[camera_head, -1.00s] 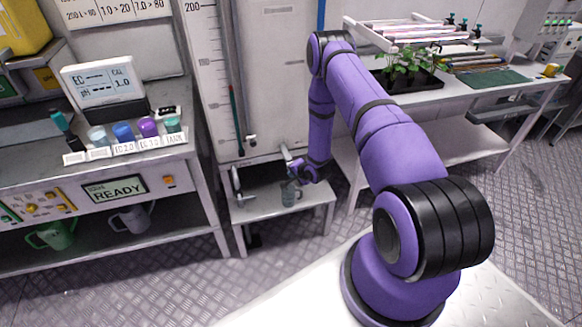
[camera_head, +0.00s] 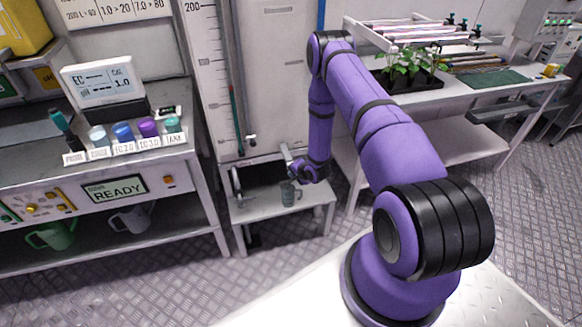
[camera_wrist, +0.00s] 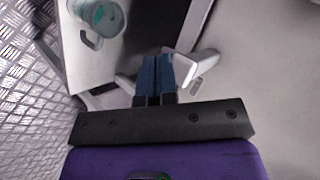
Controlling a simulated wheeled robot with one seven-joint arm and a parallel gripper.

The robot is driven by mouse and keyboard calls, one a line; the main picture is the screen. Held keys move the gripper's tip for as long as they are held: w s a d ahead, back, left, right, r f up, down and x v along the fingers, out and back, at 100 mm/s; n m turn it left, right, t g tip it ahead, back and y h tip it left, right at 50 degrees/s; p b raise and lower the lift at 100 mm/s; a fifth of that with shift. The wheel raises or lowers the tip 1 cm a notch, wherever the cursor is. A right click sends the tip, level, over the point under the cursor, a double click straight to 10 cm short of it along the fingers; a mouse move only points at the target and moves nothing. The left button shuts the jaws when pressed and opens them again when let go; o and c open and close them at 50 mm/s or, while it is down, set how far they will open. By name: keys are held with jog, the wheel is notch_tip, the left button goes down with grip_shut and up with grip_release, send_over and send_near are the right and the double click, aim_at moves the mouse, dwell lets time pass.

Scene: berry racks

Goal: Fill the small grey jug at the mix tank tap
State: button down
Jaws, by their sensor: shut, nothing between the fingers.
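The small grey jug (camera_head: 289,196) stands upright on the low stand in front of the mix tank (camera_head: 262,85). In the wrist view the jug (camera_wrist: 101,14) is at the top left, seen from above, with something teal inside; I cannot tell its level. My gripper (camera_wrist: 156,60) is shut and empty, its blue fingers side by side. It is above and beside the jug, apart from it. A pale tap part (camera_wrist: 196,66) is just right of the fingertips; I cannot tell whether they touch. In the head view my gripper (camera_head: 289,163) is small and partly hidden by my wrist.
The low stand (camera_head: 252,212) has bare surface around the jug. A bench at left bears a meter (camera_head: 103,84) and several small coloured pots, with a green jug (camera_head: 52,235) and a larger grey jug (camera_head: 132,218) on its lower shelf. A plant table (camera_head: 425,92) stands at right.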

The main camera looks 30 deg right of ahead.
jog(key=shift+w, duration=0.1)
jog(key=shift+w, duration=0.3)
jog(key=shift+w+d, duration=0.25)
jog(key=shift+w, duration=0.3)
dwell(1.3)
jog(key=shift+s, duration=0.1)
jog(key=shift+s+a, duration=0.3)
jog(key=shift+s, duration=0.55)
jog(key=s, duration=0.2)
jog(key=s+a, duration=0.1)
jog(key=s, duration=0.1)
jog(key=shift+s+a, duration=0.15)
jog(key=shift+s, duration=0.25)
dwell(0.3)
